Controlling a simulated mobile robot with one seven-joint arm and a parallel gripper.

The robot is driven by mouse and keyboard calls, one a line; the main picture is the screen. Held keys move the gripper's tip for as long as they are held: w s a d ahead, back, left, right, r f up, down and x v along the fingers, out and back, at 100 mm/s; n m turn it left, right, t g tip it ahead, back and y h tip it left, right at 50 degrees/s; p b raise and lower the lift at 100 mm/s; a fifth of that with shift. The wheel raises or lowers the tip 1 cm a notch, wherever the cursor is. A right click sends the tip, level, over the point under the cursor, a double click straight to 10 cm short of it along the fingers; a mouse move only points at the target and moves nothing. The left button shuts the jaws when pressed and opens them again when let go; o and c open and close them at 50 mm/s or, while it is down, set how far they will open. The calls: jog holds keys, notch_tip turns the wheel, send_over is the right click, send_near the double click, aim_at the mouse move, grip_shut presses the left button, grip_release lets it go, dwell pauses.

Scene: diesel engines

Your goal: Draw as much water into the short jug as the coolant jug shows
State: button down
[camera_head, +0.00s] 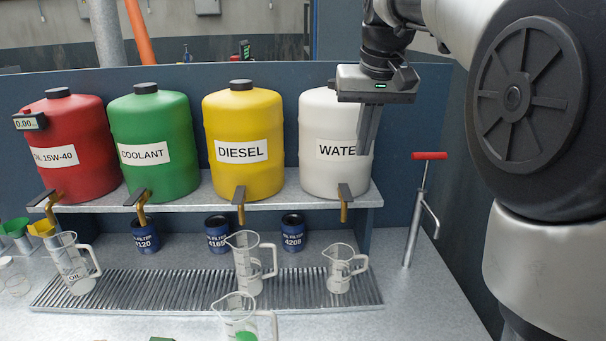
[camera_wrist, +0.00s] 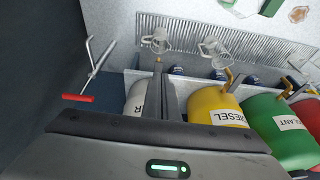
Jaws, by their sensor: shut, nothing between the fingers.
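The short clear jug (camera_head: 339,272) stands upright on the slatted grate below the water tap (camera_head: 344,205), its handle to the right; I see no liquid in it. It also shows in the wrist view (camera_wrist: 157,43). The white water drum (camera_head: 328,120) stands at the right end of the shelf. A clear jug with green liquid low inside (camera_head: 237,318) stands at the front, cut off by the picture edge; its level against marks is unreadable. My gripper (camera_head: 365,152) is shut and empty, pointing down before the drum's right side, above the tap; its fingers show in the wrist view (camera_wrist: 164,85).
Yellow diesel (camera_head: 243,115), green coolant (camera_head: 155,120) and red oil drums (camera_head: 72,115) share the shelf (camera_head: 285,198). A tall jug (camera_head: 249,270) and an oil jug (camera_head: 72,265) stand on the grate (camera_head: 180,290). A red-handled pump (camera_head: 422,205) stands right; the bench around it is clear.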

jog(key=shift+g, duration=0.3)
jog(key=w, duration=0.3)
jog(key=w+f, duration=0.1)
jog(key=w, duration=0.1)
jog(key=shift+w+a, duration=0.15)
jog(key=shift+w, duration=0.2)
jog(key=b, duration=0.1)
send_over(348, 197)
jog(key=s, duration=0.1)
notch_tip(348, 197, down, 12)
jog(key=shift+f, duration=0.75)
jog(key=shift+f+b, duration=0.15)
jog(key=shift+b, duration=0.2)
